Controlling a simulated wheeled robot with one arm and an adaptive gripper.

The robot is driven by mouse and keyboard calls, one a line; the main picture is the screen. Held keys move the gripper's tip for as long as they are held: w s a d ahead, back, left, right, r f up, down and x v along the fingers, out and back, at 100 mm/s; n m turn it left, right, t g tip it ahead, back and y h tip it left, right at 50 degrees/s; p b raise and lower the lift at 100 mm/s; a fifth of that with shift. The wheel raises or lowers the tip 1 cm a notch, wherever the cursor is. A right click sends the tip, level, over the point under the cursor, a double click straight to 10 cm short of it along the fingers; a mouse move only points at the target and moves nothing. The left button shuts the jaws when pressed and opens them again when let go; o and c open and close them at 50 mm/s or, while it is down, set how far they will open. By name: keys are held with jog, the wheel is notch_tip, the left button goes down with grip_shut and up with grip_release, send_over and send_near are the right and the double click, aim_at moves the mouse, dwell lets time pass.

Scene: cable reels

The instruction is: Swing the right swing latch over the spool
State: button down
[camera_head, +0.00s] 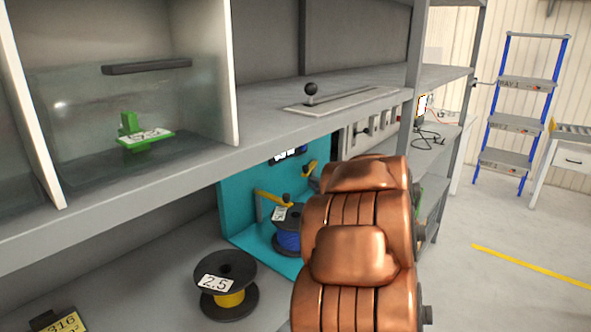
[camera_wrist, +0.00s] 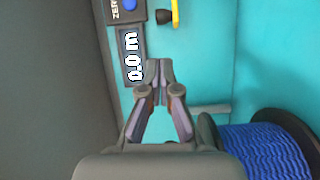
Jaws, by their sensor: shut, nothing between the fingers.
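The blue-wire spool (camera_head: 288,241) sits in the teal fixture (camera_head: 236,222) on the lower shelf, partly hidden by my copper arm. It also shows at the lower right of the wrist view (camera_wrist: 265,152). One yellow latch (camera_head: 271,198) lies near the spool's top; another yellow latch, seemingly the right one (camera_head: 310,167), is farther back beside my arm. A yellow piece with a dark knob (camera_wrist: 175,12) shows at the top of the wrist view, apart from my fingers. My gripper (camera_wrist: 158,72) is shut and empty, beside the display reading 0.0 m. The head view hides it.
A yellow-wire spool marked 2.5 (camera_head: 228,288) stands on the lower shelf outside the fixture. The upper shelf (camera_head: 190,145) holds a clear-fronted case with a green part (camera_head: 143,138) and a slotted plate with a black-knobbed lever (camera_head: 311,90). A grey wall borders the fixture.

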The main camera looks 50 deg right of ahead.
jog(key=shift+d+p+x, duration=0.1)
jog(key=shift+p+x, duration=0.65)
jog(key=shift+x, duration=1.7)
jog(key=shift+d+p+x, duration=0.15)
jog(key=shift+p+x, duration=0.6)
jog(key=shift+x, duration=1.7)
jog(key=shift+s, duration=0.1)
